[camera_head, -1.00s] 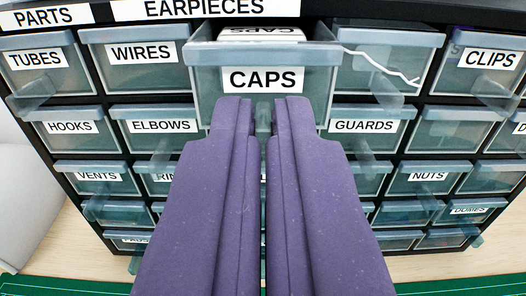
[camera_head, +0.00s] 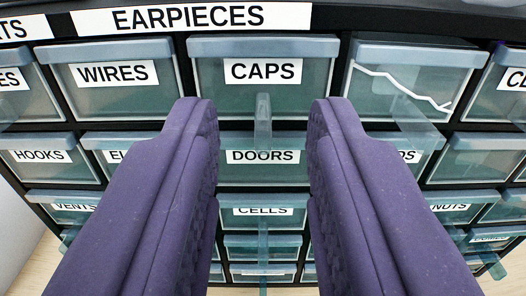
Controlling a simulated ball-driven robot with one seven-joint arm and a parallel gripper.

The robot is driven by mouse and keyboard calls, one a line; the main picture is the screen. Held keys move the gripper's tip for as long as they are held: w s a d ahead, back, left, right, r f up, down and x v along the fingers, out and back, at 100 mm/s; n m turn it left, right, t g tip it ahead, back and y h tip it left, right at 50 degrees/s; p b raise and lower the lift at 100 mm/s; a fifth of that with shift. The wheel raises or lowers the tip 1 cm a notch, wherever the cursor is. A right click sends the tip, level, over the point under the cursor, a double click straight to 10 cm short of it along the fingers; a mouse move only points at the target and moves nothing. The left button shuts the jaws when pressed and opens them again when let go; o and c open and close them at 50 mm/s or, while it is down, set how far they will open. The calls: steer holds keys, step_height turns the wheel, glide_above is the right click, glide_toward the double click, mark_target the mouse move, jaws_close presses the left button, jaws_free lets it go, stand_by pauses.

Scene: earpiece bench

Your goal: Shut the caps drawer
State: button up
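The caps drawer (camera_head: 264,86) is a translucent blue-grey drawer with a white CAPS label, in the top row of the cabinet under the EARPIECES sign. Its front is level with the drawers beside it, so it looks shut. Its narrow pull tab (camera_head: 263,122) hangs from the front's lower middle. My gripper (camera_head: 264,115) is open, with its two purple fingers wide apart just in front of and below the caps drawer. The tab shows in the gap between the fingers, and nothing is held.
The wires drawer (camera_head: 112,78) is on the left, and a drawer with a white wire-like line (camera_head: 405,85) is on the right. The doors drawer (camera_head: 263,157) and cells drawer (camera_head: 263,210) are below. Pull tabs stick out from several drawers. Pale wood shows at the lower left.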

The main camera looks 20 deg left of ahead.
steer(key=p+v, duration=0.1)
steer(key=v, duration=0.6)
steer(key=shift+r, duration=0.1)
steer(key=d+r+m+h, duration=0.1)
steer(key=d+r, duration=0.4)
steer(key=r, duration=0.8)
steer(key=d+r+m+h, duration=0.15)
steer(key=d+r, duration=0.35)
steer(key=r, duration=0.9)
steer(key=s+d+r+g+h, duration=0.1)
steer(key=s+d+r, duration=0.3)
steer(key=s+r, duration=0.5)
steer(key=s+d+r+g+h, duration=0.1)
steer(key=s+d+r, duration=0.3)
steer(key=s+r, duration=0.5)
steer(key=shift+s+r+m, duration=0.3)
steer(key=shift+s+m, duration=0.05)
steer(key=shift+s, duration=0.35)
steer(key=shift+d+h, duration=0.1)
steer(key=shift+h, duration=0.15)
